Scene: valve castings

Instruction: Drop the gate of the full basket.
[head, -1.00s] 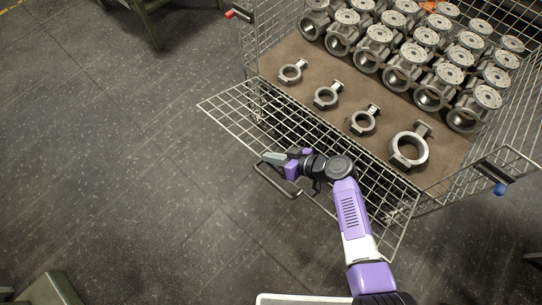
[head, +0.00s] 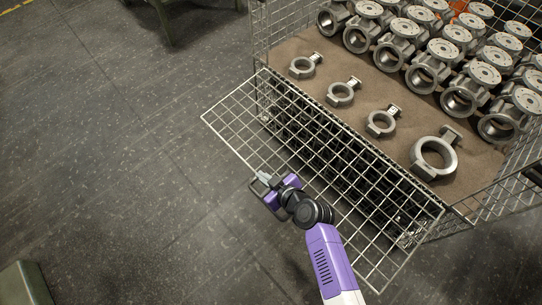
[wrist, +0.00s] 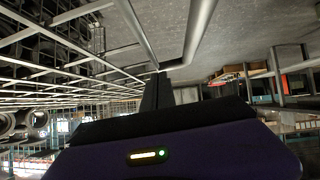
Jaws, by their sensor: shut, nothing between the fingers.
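The full basket (head: 258,36) is a wire-mesh crate of metal valve castings at the upper right of the head view. Its gate (head: 330,185), a wire panel on the near side, slants outward and down from the basket's front edge. The gate's bar handle (head: 256,193) is partly hidden by my gripper; a thick bar, apparently this handle, shows in the wrist view (wrist: 196,35). My gripper (head: 263,178) is shut and empty at the gate's outer edge, beside the handle. Its closed fingers (wrist: 157,92) show near the bar; I cannot tell whether they touch.
Several valve bodies (head: 443,52) stand in rows on a brown sheet (head: 300,83). Several ring-shaped castings (head: 433,158) lie in front of them. The floor (head: 110,150) to the left is open. A green-grey stand (head: 170,22) is at the top and another object (head: 25,285) at the lower left.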

